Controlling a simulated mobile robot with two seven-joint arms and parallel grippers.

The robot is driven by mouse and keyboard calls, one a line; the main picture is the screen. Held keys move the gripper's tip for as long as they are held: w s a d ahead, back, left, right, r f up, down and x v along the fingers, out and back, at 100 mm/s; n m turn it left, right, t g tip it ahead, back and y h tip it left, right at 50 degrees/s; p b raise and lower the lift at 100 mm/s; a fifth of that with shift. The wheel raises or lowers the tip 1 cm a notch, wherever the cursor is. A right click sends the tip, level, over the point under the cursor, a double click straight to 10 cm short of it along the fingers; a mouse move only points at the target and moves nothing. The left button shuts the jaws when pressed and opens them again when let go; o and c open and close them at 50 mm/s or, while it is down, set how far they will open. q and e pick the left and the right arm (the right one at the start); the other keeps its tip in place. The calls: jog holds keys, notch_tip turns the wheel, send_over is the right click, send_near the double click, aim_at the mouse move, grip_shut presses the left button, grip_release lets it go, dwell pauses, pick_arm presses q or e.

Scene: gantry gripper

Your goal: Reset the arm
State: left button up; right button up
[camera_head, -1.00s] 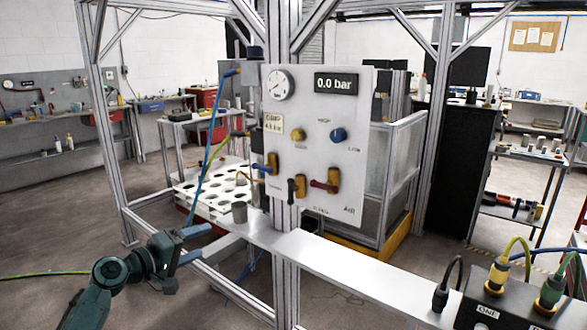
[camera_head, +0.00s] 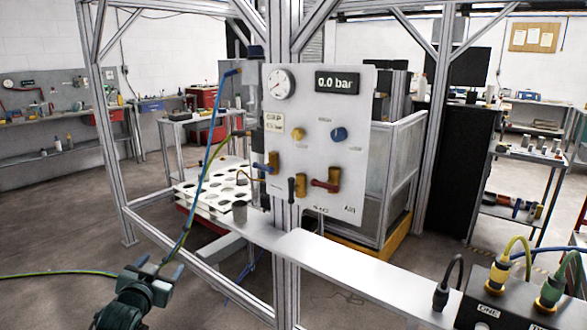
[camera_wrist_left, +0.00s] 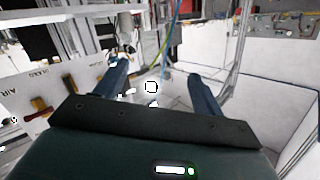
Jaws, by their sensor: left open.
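My left gripper (camera_head: 158,267) is low at the left in the head view, in front of the gantry frame. Its two fingers are spread with nothing between them. In the left wrist view the two blue-grey fingers (camera_wrist_left: 161,85) stand wide apart and empty. The grey control panel (camera_head: 318,145) stands to the right of the gripper and apart from it, with a round gauge (camera_head: 279,85), a display (camera_head: 337,82) reading 0.0 bar, knobs and valve levers. My right gripper is not in view.
A white tray with round holes (camera_head: 207,201) and a grey cup (camera_head: 239,212) are behind the frame. A silver ledge (camera_head: 352,274) runs to a black connector box (camera_head: 506,300) at right. A blue hose (camera_head: 203,150) and a green-yellow cable (camera_head: 50,274) pass near my left gripper.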

pick_arm(q)
jog(key=s+d+f+g+h, duration=0.1)
jog(key=s+d+f+g, duration=0.1)
jog(key=s+d+f, duration=0.45)
jog(key=s+d+f+g+h, duration=0.1)
jog(key=s+d+f+h, duration=0.15)
jog(key=s+f, duration=0.65)
jog(key=s+d+f+g, duration=0.1)
jog(key=s+d, duration=0.3)
jog(key=s, duration=0.5)
jog(key=s+d+f+g, duration=0.1)
jog(key=s+d, duration=0.3)
jog(key=s, duration=0.6)
jog(key=shift+s+f+g+h, duration=0.3)
jog(key=shift+f+h, duration=0.05)
jog(key=shift+f, duration=0.1)
